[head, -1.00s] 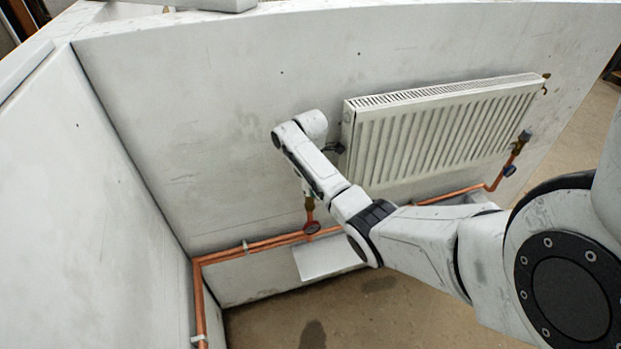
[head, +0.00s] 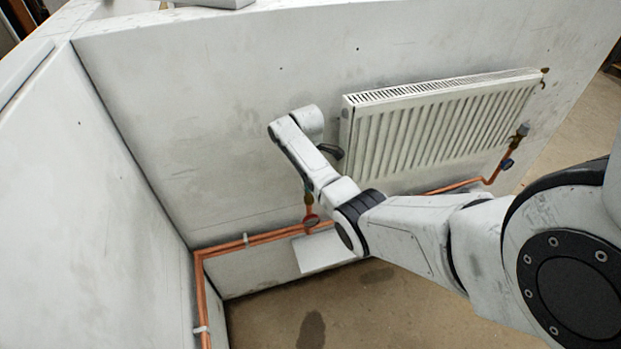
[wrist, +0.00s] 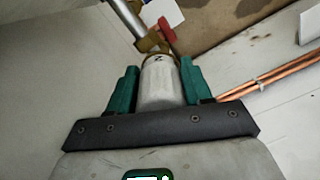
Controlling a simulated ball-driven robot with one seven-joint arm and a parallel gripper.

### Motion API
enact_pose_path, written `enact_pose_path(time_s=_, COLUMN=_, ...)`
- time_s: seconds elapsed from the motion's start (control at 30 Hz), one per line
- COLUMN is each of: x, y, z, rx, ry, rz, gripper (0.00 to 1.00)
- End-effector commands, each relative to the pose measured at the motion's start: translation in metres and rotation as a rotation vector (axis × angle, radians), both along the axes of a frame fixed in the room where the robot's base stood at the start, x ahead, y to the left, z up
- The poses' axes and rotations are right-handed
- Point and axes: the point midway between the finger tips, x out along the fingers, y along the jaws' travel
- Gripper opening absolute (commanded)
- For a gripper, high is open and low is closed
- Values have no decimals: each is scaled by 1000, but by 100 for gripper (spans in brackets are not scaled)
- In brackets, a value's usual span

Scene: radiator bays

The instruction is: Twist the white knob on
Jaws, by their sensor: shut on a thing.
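In the wrist view the white knob (wrist: 161,82) sits between the two green fingers of my gripper (wrist: 160,85), which is shut on it. A dark mark shows on the knob's end nearest the valve. A brass valve body (wrist: 152,42) joins the knob, with a grey pipe and a red handle (wrist: 167,30) beyond it. In the head view my arm reaches to the left end of the radiator (head: 440,125). The knob and my fingertips are mostly hidden there behind my wrist.
A white panel (head: 322,251) lies below the pipes. Another valve (head: 521,131) is at the radiator's right end. The left wall (head: 90,200) stands close by.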

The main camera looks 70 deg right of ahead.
Motion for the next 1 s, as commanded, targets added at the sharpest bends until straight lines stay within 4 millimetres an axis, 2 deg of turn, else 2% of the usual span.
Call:
enact_pose_path(time_s=0.03, x=-2, y=1, z=-3, rx=4, ry=4, rz=-1, gripper=16)
enact_pose_path(time_s=0.07, x=-2, y=1, z=-3, rx=4, ry=3, rz=-1, gripper=51)
enact_pose_path(time_s=0.33, x=0, y=0, z=-1, rx=1, ry=0, rz=1, gripper=77)
enact_pose_path(time_s=0.53, x=0, y=0, z=0, rx=-1, ry=-1, rz=1, gripper=80)
enact_pose_path(time_s=0.73, x=1, y=0, z=0, rx=-1, ry=-3, rz=2, gripper=99)
enact_pose_path(time_s=1.0, x=1, y=0, z=1, rx=-1, ry=-3, rz=2, gripper=100)
